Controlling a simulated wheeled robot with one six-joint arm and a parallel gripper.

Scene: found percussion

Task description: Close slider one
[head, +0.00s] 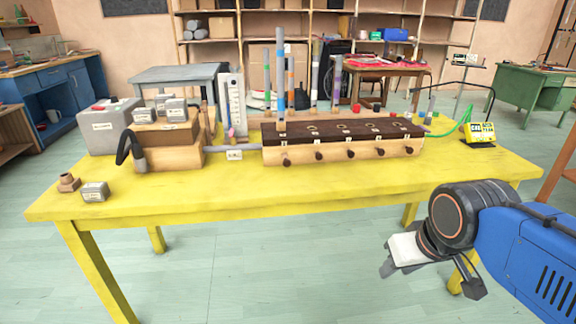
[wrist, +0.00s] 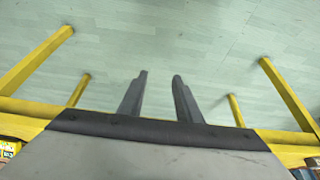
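A long wooden box (head: 342,152) with a dark brown top lies on the yellow table. Several dark round knobs stick out along its front face. The leftmost knob (head: 287,161) is near the box's left end. Small pale labels sit above the knobs, too small to read, so I cannot tell which is slider one or how far each is pulled out. My gripper (wrist: 160,78) is open and empty, its two fingers apart over the floor. In the head view it hangs at the lower right, in front of the table and away from the knobs.
The yellow table (head: 225,187) has free room along its front edge. A grey pipe (head: 236,148) joins the box to a wooden bellows-like block (head: 168,155) with grey weights on top. A yellow-faced display (head: 481,133) stands at the right end.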

